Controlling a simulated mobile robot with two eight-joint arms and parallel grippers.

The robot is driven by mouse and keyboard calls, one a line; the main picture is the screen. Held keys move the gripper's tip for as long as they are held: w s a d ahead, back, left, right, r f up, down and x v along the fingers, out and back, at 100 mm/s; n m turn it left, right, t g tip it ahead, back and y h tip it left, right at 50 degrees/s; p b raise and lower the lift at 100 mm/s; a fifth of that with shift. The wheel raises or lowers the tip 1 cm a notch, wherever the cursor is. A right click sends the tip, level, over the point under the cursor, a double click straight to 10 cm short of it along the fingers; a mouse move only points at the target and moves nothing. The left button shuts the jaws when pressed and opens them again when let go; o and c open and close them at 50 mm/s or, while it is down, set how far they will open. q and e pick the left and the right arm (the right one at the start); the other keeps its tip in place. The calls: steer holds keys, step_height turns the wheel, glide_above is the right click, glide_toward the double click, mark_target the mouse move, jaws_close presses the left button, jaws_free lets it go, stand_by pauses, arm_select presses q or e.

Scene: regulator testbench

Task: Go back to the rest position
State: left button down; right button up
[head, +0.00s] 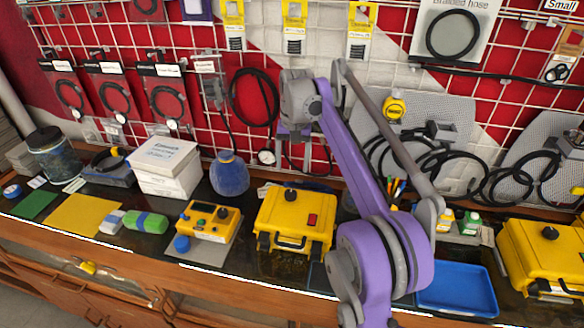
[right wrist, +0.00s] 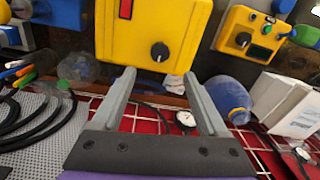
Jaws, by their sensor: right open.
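My right arm, purple and grey, rises from the bottom of the head view. Its right gripper (head: 293,133) hangs in front of the wall grid, above and behind the yellow case (head: 296,220) with a black knob and red switch. In the right wrist view, which looks upside down, both fingers of the right gripper (right wrist: 160,76) are apart with nothing held between them. The yellow case (right wrist: 150,30) shows beyond the fingertips. My left gripper is not in view.
Left of the case are a yellow regulator box (head: 208,222), a blue round flask (head: 229,176) and white boxes (head: 166,166). Right are a blue tray (head: 457,290), black hoses and another yellow case (head: 545,256). Hoses and packets hang on the wall grid.

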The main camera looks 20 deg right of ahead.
stand_by(0.4)
steer(key=s+a+f+n+t, duration=0.1)
steer(key=s+a+n+t, duration=0.15)
steer(key=s, duration=0.45)
steer(key=s+a+f+n+t, duration=0.15)
steer(key=s+a, duration=0.25)
steer(key=s, duration=0.4)
steer(key=s+a+f+n+t, duration=0.1)
steer(key=s+a+f, duration=0.2)
steer(key=s+f, duration=0.9)
steer(key=s, duration=0.2)
steer(key=shift+s+a+n+t, duration=0.3)
steer(key=shift+s+a+n, duration=0.05)
steer(key=shift+s+n, duration=0.05)
